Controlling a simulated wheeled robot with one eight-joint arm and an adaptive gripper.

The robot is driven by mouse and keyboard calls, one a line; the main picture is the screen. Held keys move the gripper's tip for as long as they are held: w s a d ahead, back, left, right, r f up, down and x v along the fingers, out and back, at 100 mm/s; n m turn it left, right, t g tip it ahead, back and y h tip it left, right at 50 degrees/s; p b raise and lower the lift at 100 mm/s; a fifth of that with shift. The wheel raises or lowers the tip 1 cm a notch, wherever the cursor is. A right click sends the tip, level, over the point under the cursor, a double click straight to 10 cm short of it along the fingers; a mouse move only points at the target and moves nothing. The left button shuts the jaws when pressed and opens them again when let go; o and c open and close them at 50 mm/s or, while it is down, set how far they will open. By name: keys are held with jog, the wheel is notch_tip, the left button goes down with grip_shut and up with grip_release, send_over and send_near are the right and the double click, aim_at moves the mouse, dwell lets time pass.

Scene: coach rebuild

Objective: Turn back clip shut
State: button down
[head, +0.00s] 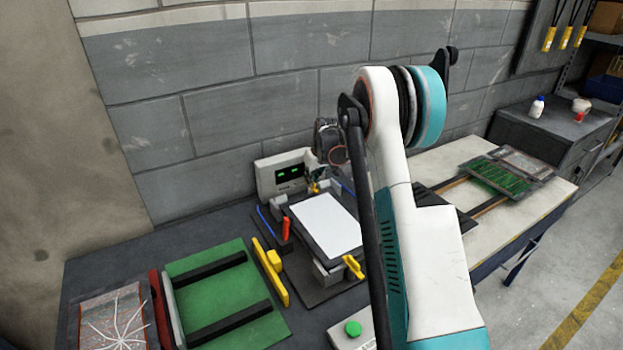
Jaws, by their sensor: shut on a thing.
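A fixture (317,272) on the dark bench holds a flat white panel (325,224). The back clip (314,188) shows as a small yellow piece at the panel's far edge. A front clip (353,266), also yellow, stands at the near edge. My gripper (318,177) is at the back clip, small and partly hidden by my own wrist, with its fingers shut on the clip. The clip's exact angle is too small to tell.
A grey box with green digits (283,172) stands close behind the gripper. A red handle (286,229) and a yellow-handled bar (271,272) are left of the fixture. A green board (222,292) lies further left, and a green button (353,328) is in front.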

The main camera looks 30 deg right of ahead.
aim_at(316, 190)
jog(key=c, duration=1.7)
grip_release()
jog(key=shift+v, duration=4)
